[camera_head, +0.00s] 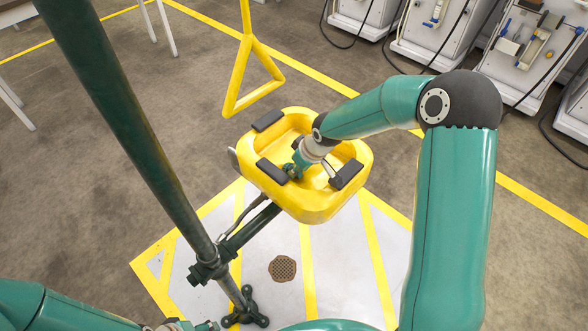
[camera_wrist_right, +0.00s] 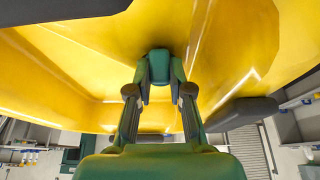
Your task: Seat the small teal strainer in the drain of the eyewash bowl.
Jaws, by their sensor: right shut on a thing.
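The yellow eyewash bowl (camera_head: 315,207) stands on a dark pipe. My right gripper (camera_head: 294,170) is inside it, pointing down into the basin. In the right wrist view my right gripper (camera_wrist_right: 160,80) is shut on a small teal piece (camera_wrist_right: 160,64), which I take to be the strainer. The yellow bowl wall (camera_wrist_right: 85,50) fills the view around it. The bowl's drain is hidden, and I cannot tell whether the strainer touches the bowl. My left gripper (camera_head: 188,326) shows only partly at the bottom edge; its fingers are not clear.
Dark pads (camera_head: 272,170) sit on the bowl's rim close to my right gripper. A yellow triangular pull handle (camera_head: 255,75) hangs behind the bowl. A thick green post (camera_head: 125,125) rises at left. A round floor grate (camera_head: 283,268) lies in the striped floor area below.

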